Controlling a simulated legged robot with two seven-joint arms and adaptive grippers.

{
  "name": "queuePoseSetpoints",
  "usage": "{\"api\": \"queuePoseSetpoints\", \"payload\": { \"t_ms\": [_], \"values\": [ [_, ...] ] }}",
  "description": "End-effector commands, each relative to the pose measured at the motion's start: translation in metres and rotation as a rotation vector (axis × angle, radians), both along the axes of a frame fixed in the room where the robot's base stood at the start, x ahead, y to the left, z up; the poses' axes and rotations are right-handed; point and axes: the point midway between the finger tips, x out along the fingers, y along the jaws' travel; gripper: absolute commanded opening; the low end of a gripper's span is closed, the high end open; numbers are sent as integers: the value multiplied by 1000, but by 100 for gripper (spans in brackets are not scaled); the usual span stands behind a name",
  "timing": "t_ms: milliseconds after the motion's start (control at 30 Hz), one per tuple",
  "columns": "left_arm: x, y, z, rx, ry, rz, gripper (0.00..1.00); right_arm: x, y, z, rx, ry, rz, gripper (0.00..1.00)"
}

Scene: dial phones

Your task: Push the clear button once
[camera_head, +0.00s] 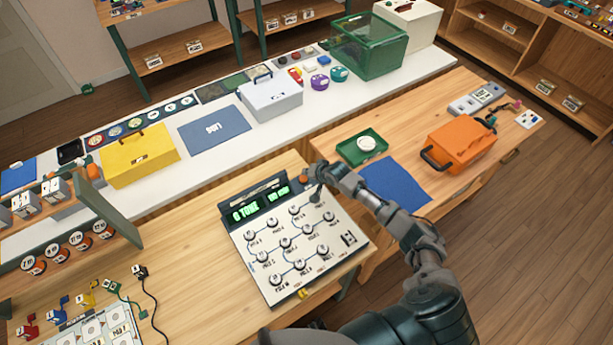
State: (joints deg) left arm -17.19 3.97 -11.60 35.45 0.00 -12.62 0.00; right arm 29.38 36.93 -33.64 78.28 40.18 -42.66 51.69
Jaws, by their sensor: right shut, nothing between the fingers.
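A dial phone panel (298,266) lies on the wooden table, with several round knobs joined by lines on its pale face. Its dark display (257,206) at the back edge shows green lit text. A square dark key (348,239) sits at the panel's right side. I cannot read which of these is the clear button. My right gripper (315,195) is shut and empty, at the panel's back right corner beside the display. I cannot tell if it touches anything. My left gripper is out of view.
A blue mat (394,187), a green tray (362,147) and an orange case (461,144) are on the right table. A yellow case (139,156) stands on the long white counter behind. Cables and small coloured parts lie front left. Bare wood (185,245) shows left of the panel.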

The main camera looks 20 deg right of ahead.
Motion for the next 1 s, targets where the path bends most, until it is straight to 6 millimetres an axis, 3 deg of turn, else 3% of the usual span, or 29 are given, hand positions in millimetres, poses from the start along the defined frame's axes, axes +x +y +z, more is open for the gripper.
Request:
{"api": "queuePoseSetpoints", "payload": {
  "t_ms": [167,633,1000],
  "values": [
    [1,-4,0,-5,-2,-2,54,0,6,2,-4,0,0,0],
    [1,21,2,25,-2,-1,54,-1,-4,-8,2,1,0,0],
    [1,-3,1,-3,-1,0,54,-1,-1,-8,-1,0,0,0]
  ]
}}
